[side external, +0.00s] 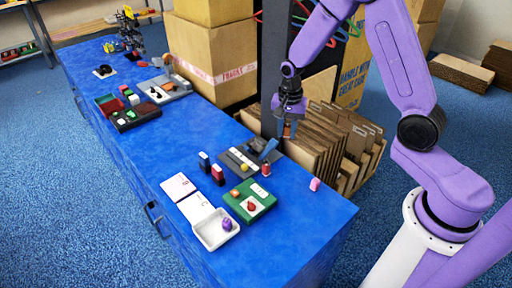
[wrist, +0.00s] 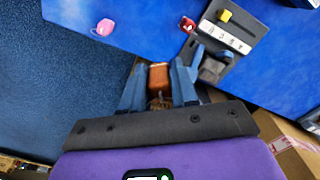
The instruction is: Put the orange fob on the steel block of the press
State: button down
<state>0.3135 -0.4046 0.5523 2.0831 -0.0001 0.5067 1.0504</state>
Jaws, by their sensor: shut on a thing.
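My gripper (side external: 289,122) is shut on the orange fob (wrist: 158,76), which sits between its two blue fingers in the wrist view. In the side external view it hangs in the air beyond the far edge of the blue bench, over the upright cardboard sheets. The press (side external: 266,148), dark with a blue lever, stands at the back of a grey board. In the wrist view the press (wrist: 211,68) is just right of the fingers, apart from the fob. I cannot make out its steel block clearly.
The grey board (side external: 228,158) carries a white strip and a yellow fob (side external: 244,167). A red fob (side external: 266,170) and a pink fob (side external: 315,184) lie nearby. A green tray (side external: 262,199) and a white tray (side external: 208,238) stand in front. Cardboard sheets (side external: 318,140) stand behind the bench.

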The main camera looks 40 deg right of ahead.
jog(key=m, duration=0.1)
jog(key=w+f+m, duration=0.1)
jog(key=m, duration=0.1)
jog(key=shift+w+d+f, duration=0.1)
jog(key=shift+w+d, duration=0.05)
jog(key=shift+d, duration=0.05)
jog(key=w+f+m, duration=0.1)
jog(key=f+m, duration=0.1)
jog(key=m, duration=0.2)
send_over(255, 147)
notch_tip(255, 147, down, 9)
jog(key=shift+s+f, duration=0.1)
jog(key=shift+s, duration=0.05)
jog(key=shift+f, duration=0.25)
jog(key=shift+a+f, duration=0.1)
jog(key=shift+f, duration=1.3)
jog(key=shift+f, duration=0.15)
jog(key=c, duration=0.9)
grip_release()
jog(key=shift+o, duration=0.2)
